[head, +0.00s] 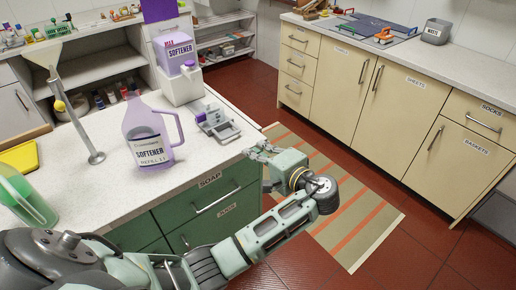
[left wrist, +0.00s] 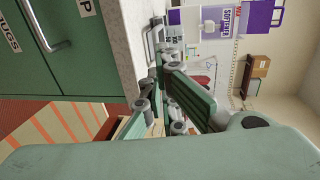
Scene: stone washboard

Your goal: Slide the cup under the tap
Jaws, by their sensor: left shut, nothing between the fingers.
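A purple softener dispenser (head: 174,53) stands on a white block (head: 180,85) at the counter's back edge, with a small white tap (head: 190,67) at its lower front. My right gripper is out of view.
A purple refill jug (head: 150,140) stands on the counter left of the tray, beside a metal post (head: 95,157). A green jug (head: 25,200) and yellow tray (head: 20,157) are at far left. A striped rug (head: 350,215) lies on the clear floor.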

